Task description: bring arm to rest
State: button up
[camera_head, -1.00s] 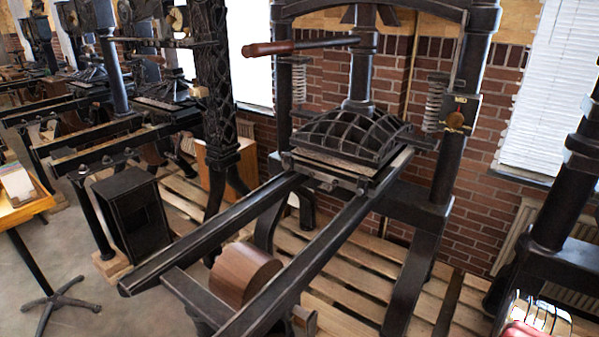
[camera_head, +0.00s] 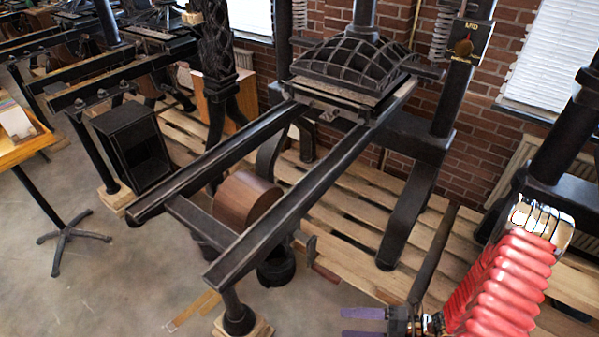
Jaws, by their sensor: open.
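My arm, with red ribbed sleeves and a shiny metal joint, comes in at the lower right. My gripper (camera_head: 345,323) shows at the bottom edge, with two purple fingers pointing left. The fingers are apart, with nothing visible between them, and the lower one is partly cut off by the frame edge. In the picture, my gripper lies below the black hand press (camera_head: 262,230) and its wooden pallet (camera_head: 345,215). I cannot tell how far it is from them.
A brown wooden drum (camera_head: 246,200) sits under the press rails. A black open box (camera_head: 132,145) and a wooden-topped table (camera_head: 25,150) stand at left. Another black press column (camera_head: 560,140) stands at right, near my arm. Grey floor (camera_head: 110,285) is clear at lower left.

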jog(key=s+d+r+n+g+h, duration=0.25)
jog(key=r+n+h, duration=0.25)
jog(key=r+n, duration=0.7)
jog(key=s+d+r+n+g+h, duration=0.1)
jog(key=d+r+n+g+h, duration=0.35)
jog(key=n, duration=1.35)
jog(key=a+r+n+t+h, duration=0.3)
jog(key=r+n+t, duration=0.2)
jog(key=r, duration=0.7)
jog(key=a+r+n+t+h, duration=0.3)
jog(key=r+n+t, duration=0.2)
jog(key=r, duration=0.8)
jog(key=shift+r+n, duration=0.2)
jog(key=shift+n, duration=0.1)
